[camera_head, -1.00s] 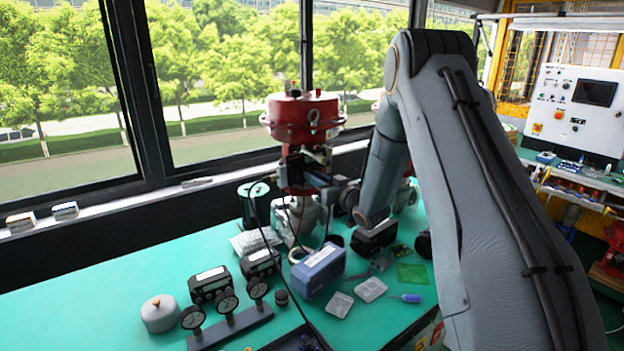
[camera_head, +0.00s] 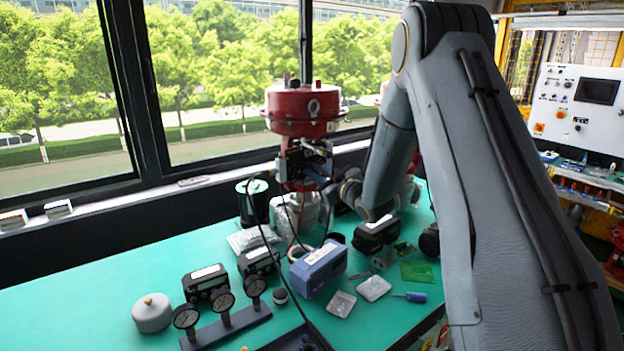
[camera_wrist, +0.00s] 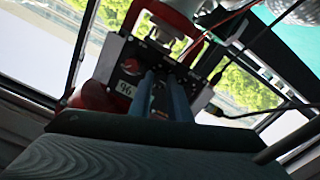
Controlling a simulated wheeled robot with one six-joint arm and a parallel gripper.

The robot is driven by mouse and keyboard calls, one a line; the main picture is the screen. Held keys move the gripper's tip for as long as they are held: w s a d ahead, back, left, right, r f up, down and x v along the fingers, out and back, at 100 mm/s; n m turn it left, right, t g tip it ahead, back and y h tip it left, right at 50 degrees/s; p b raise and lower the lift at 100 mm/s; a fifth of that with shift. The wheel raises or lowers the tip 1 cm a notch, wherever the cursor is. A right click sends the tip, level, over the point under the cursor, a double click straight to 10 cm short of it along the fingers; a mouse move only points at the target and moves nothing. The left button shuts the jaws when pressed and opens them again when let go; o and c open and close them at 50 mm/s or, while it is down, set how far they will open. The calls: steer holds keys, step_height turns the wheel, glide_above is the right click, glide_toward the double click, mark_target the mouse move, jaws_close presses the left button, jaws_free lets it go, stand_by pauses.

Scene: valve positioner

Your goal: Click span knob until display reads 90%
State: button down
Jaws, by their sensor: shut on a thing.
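The positioner (camera_wrist: 150,60) is a dark box with a labelled front panel; it also shows below the red actuator in the head view (camera_head: 296,165). Its small display (camera_wrist: 125,88) appears to read 96. A red round knob (camera_wrist: 131,66) sits just above the display, left of my fingers. My gripper (camera_wrist: 164,76) has its two blue-grey fingers close together against the panel, shut on a small knob mostly hidden between the tips. The panel lettering is too small to read. In the head view my gripper (camera_head: 324,176) meets the positioner from the right.
The red actuator (camera_head: 302,112) stands above the positioner on the green bench (camera_head: 90,280). A blue box (camera_head: 318,270), black instruments (camera_head: 205,282) and a gauge stand (camera_head: 228,325) lie in front. Black cables run beside the positioner. The window is behind.

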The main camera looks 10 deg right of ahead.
steer(key=shift+a+n+b, duration=0.2)
steer(key=shift+n+b, duration=0.15)
steer(key=shift+n, duration=0.25)
steer(key=c, duration=1.6)
jaws_free()
steer(key=shift+s+a, duration=0.1)
steer(key=shift+c, duration=0.2)
steer(key=shift+d, duration=0.2)
steer(key=b+v, duration=0.2)
steer(key=v, duration=0.5)
steer(key=shift+s, duration=0.35)
steer(key=shift+d+f, duration=0.1)
